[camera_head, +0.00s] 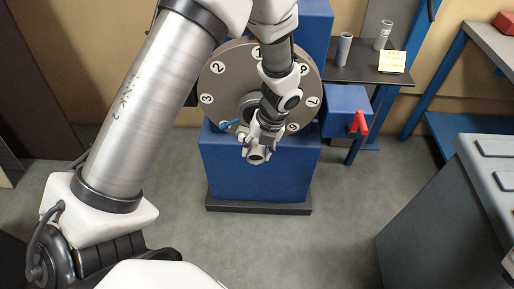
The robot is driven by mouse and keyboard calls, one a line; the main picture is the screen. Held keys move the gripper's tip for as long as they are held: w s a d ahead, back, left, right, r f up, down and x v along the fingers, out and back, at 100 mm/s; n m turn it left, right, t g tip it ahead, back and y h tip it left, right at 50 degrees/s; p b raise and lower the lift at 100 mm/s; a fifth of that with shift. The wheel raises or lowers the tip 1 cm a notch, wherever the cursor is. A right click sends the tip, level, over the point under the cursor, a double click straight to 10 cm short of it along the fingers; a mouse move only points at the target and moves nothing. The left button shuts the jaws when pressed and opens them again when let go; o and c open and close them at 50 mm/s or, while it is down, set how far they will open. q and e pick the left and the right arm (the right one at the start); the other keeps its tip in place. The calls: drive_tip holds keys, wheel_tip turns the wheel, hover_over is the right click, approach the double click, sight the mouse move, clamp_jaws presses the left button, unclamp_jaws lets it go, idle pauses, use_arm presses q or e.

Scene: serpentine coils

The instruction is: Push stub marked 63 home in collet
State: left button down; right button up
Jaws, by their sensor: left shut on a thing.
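My left gripper (261,138) is in front of the lower middle of a round grey dial plate with numbers. It is shut on a short grey metal tube (257,155), whose round open end faces the camera. No marking can be read on it, so I cannot tell if it is the stub marked 63. A round hub (251,103) at the plate's middle is partly hidden by my left wrist; I cannot tell whether it is the collet, or whether the tube touches anything. My right gripper is not in view.
The numbered plate (223,84) is on a blue machine (258,178) with a dark base. A blue box with a red handle (358,123) is at its right. Behind, a dark shelf bears two tubes (344,48) (383,35) and a yellow note (392,61). A grey cabinet (440,215) stands at right.

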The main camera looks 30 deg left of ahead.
use_arm(q)
drive_tip(key=shift+w+a, duration=0.4)
drive_tip(key=shift+w, duration=0.3)
drive_tip(key=shift+r, duration=0.15)
drive_tip(key=shift+p, duration=0.5)
drive_tip(key=shift+w, duration=0.1)
drive_tip(key=shift+w+a+p, duration=0.4)
drive_tip(key=shift+w+a, duration=0.05)
drive_tip(key=shift+w, duration=0.25)
drive_tip(key=shift+w+a+p, duration=0.45)
drive_tip(key=shift+w+a, duration=0.05)
drive_tip(key=shift+w, duration=0.25)
drive_tip(key=shift+w+a+p, duration=0.4)
drive_tip(key=shift+w+a, duration=0.05)
drive_tip(key=shift+w, duration=0.25)
